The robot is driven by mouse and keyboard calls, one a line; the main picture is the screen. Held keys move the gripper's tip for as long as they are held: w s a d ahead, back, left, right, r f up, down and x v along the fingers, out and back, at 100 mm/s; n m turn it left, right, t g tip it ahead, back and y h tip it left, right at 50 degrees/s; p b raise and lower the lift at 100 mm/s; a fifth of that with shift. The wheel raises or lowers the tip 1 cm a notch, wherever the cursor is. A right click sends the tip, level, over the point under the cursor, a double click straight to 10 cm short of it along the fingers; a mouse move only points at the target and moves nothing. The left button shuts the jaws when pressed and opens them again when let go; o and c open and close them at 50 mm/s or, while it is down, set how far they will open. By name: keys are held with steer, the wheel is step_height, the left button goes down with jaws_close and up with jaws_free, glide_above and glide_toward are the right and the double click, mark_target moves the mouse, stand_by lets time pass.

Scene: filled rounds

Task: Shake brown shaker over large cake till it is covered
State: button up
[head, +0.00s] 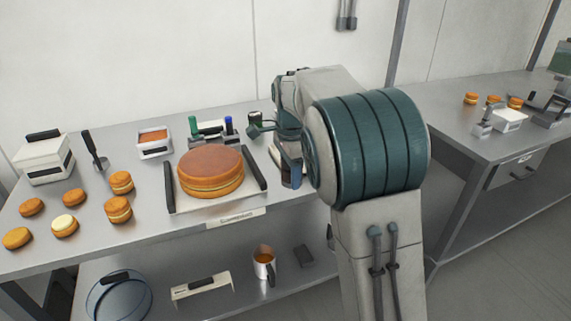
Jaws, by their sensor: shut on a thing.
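The large cake (210,172) is a layered round with a brown top. It sits on a pale board between two dark handles (170,188) on the grey table. My gripper (262,127) is at the right of the cake's far side, apart from it. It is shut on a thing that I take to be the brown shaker. The shaker is mostly hidden by the gripper and my arm, so its tilt cannot be told. The cake's top looks evenly brown; no separate powder can be made out.
Shakers with green (193,125) and blue (229,124) tops stand behind the cake. A white tray with orange-brown filling (154,139), several small rounds (118,209) and a white box (43,160) are on the left. A mug (264,266) is on the lower shelf.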

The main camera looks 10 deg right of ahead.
steer(key=s+d+f+n, duration=0.2)
steer(key=d+f+n, duration=0.1)
steer(key=f+n, duration=0.4)
steer(key=s+d+f+n, duration=0.2)
steer(key=d+f+n, duration=0.2)
steer(key=f+n, duration=0.3)
steer(key=shift+s+d+f+n, duration=0.15)
steer(key=shift+s+f+n, duration=0.25)
steer(key=shift+f, duration=0.25)
